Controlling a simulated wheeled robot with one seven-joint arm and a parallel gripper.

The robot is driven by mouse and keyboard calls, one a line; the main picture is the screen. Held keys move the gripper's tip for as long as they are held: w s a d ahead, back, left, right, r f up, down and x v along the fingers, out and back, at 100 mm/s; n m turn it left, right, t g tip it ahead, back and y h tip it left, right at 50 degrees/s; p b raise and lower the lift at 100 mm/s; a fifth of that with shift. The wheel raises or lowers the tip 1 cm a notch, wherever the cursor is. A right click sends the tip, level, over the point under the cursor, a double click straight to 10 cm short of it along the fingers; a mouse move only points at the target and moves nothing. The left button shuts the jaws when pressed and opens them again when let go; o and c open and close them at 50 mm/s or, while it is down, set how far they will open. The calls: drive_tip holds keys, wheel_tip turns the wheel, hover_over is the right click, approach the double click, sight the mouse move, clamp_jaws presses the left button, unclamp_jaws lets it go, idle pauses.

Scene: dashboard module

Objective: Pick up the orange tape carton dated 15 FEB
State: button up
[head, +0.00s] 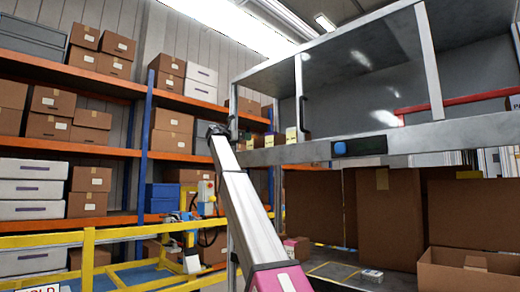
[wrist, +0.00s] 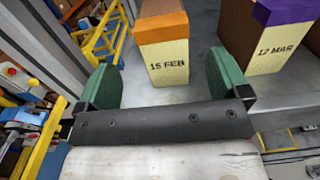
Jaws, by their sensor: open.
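The orange tape carton (wrist: 167,62) shows in the wrist view, upright on a grey surface. It has an orange band over a pale label face reading 15 FEB. My gripper (wrist: 162,82) is open, with one green-padded finger to each side of the carton and a visible gap on both sides. I cannot tell how deep the carton is between the fingers. In the head view my gripper (head: 216,131) is a small dark shape at the arm's end, by the left end of the cabinet shelf. Which carton is the 15 FEB one is unclear there.
A purple-banded carton dated 12 MAR (wrist: 276,52) stands close to the right of the right finger. A grey post (wrist: 62,45) rises left of my gripper.

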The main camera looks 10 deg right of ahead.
sight(255, 141)
drive_tip(key=x, duration=0.9)
drive_tip(key=shift+d+f, duration=0.1)
drive_tip(key=shift+d, duration=0.15)
drive_tip(key=c, duration=1.3)
